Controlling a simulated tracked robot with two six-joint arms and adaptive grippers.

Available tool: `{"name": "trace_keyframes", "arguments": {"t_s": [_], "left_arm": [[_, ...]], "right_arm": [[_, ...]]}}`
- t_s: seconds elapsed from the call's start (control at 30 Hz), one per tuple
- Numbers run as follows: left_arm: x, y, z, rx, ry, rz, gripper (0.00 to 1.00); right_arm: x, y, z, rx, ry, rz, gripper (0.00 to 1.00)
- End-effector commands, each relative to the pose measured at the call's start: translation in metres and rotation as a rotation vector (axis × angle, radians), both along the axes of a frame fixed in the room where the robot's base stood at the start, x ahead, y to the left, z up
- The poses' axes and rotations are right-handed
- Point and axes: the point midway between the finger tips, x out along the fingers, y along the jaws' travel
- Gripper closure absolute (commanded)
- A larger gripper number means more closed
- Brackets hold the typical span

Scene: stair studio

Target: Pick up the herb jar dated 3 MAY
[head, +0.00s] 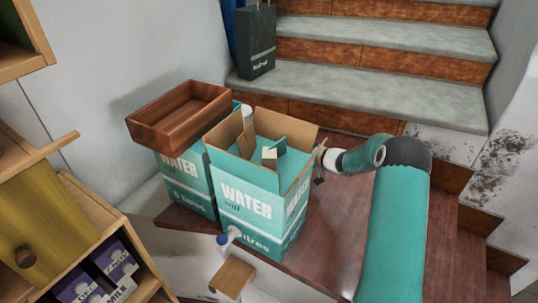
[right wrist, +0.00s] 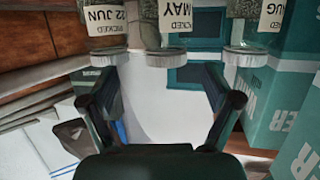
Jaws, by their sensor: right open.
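Three glass herb jars with pale lids stand in a row in the right wrist view, upside down in the picture and cut by its top edge. The middle jar (right wrist: 146,30) has a label reading MAY; its day number is out of frame. In the head view this gripper (head: 318,168) is partly hidden by the box; I cannot make out the jars there.
An open WATER box (head: 248,208) stands close to my right gripper. A second box (head: 187,185) bears a brown wooden tray (head: 165,133). Stone-topped stairs (head: 370,90) rise behind, with a dark bag (head: 257,45) on a step. A wooden shelf (head: 90,215) is at left.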

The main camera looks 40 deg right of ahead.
Motion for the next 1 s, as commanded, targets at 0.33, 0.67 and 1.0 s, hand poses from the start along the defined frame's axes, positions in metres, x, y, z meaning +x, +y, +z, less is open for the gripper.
{"name": "trace_keyframes", "arguments": {"t_s": [0.33, 0.67, 1.0], "left_arm": [[0.0, 0.0, 0.005, 0.0, 0.0, 0.0, 0.6], [0.0, 0.0, 0.015, 0.0, -0.001, 0.0, 0.6], [0.0, 0.0, 0.015, 0.0, 0.0, 0.0, 0.6]], "right_arm": [[0.031, 0.005, -0.007, 0.001, 0.0, 0.002, 0.11], [0.072, 0.016, -0.012, 0.0, 0.0, 0.003, 0.11], [0.078, 0.016, -0.015, 0.0, 0.0, 0.002, 0.15]]}}
